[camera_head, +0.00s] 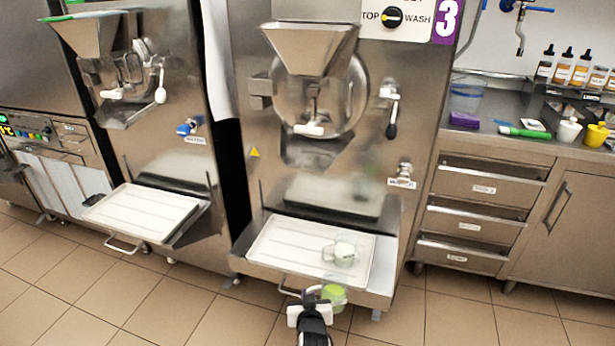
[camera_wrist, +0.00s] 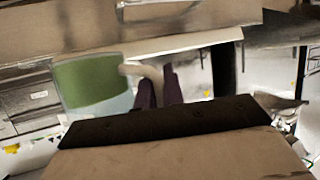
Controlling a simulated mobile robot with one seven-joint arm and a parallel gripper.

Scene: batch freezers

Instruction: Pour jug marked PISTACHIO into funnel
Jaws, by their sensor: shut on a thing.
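A clear jug with green contents (camera_head: 334,293) is in front of the white tray of machine 3, low and near the tray's front edge. My gripper (camera_head: 310,294) is shut on its handle, to the left of the jug. In the wrist view the same jug (camera_wrist: 88,82) is at left, with the purple fingers (camera_wrist: 158,92) at its pale handle. No marking is readable on it. The steel funnel (camera_head: 310,45) tops machine 3, well above and behind the jug. A second steel funnel (camera_head: 92,34) tops the left machine.
Another clear jug with pale contents (camera_head: 342,253) stands on the white tray (camera_head: 275,245) of machine 3. The left machine has its own white tray (camera_head: 142,212). A steel counter with drawers (camera_head: 482,189) is at right. The tiled floor in front is clear.

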